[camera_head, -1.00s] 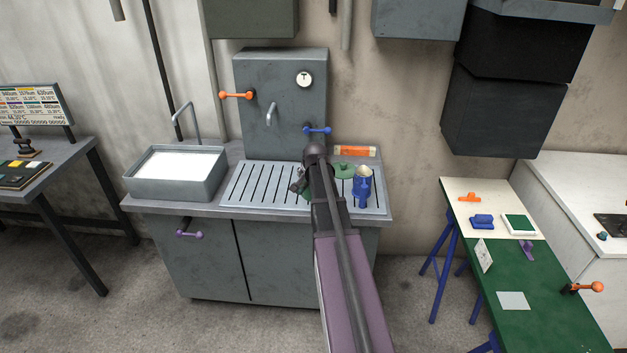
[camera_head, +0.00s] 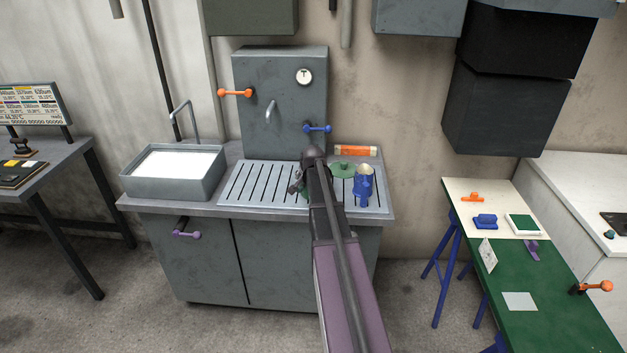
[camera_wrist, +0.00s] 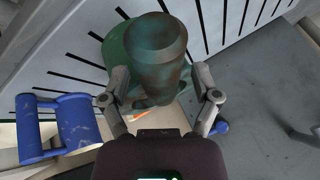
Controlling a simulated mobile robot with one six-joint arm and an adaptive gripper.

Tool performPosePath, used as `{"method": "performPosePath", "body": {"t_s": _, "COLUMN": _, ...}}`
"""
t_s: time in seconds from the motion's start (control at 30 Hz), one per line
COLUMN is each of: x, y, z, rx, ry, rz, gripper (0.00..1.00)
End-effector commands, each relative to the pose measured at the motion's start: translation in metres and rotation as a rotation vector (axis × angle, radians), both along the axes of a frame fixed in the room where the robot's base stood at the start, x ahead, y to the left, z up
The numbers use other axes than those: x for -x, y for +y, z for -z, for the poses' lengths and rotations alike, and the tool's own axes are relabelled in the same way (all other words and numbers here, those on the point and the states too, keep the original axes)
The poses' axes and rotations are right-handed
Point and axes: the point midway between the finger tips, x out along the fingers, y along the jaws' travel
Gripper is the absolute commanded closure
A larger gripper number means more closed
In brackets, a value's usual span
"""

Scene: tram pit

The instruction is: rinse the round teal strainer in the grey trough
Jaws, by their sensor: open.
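A round teal strainer with a thick upright handle (camera_wrist: 152,55) lies on the slotted drainboard in the wrist view. My gripper (camera_wrist: 161,86) is open, its two fingers on either side of the handle, with gaps; I cannot tell if either touches. In the head view my arm hides most of the strainer; a sliver of green (camera_head: 306,196) shows beside the gripper. The grey trough (camera_head: 172,187) stands at the left end of the counter, filled with something white, a bent spout above it.
A grey panel (camera_head: 258,100) with orange and blue levers rises behind the drainboard.

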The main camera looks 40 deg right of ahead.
Motion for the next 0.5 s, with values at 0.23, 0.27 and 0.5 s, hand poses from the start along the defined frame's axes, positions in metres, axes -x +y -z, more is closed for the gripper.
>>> {"method": "performPosePath", "body": {"t_s": 0.23, "x": 0.0001, "y": 0.0001, "z": -0.0004, "rx": 0.0, "ry": 0.0, "rz": 0.0, "gripper": 0.2}}
{"method": "performPosePath", "body": {"t_s": 0.27, "x": 0.0001, "y": 0.0001, "z": -0.0004, "rx": 0.0, "ry": 0.0, "rz": 0.0, "gripper": 0.2}}
{"method": "performPosePath", "body": {"t_s": 0.5, "x": 0.0001, "y": 0.0001, "z": -0.0004, "rx": 0.0, "ry": 0.0, "rz": 0.0, "gripper": 0.29}}
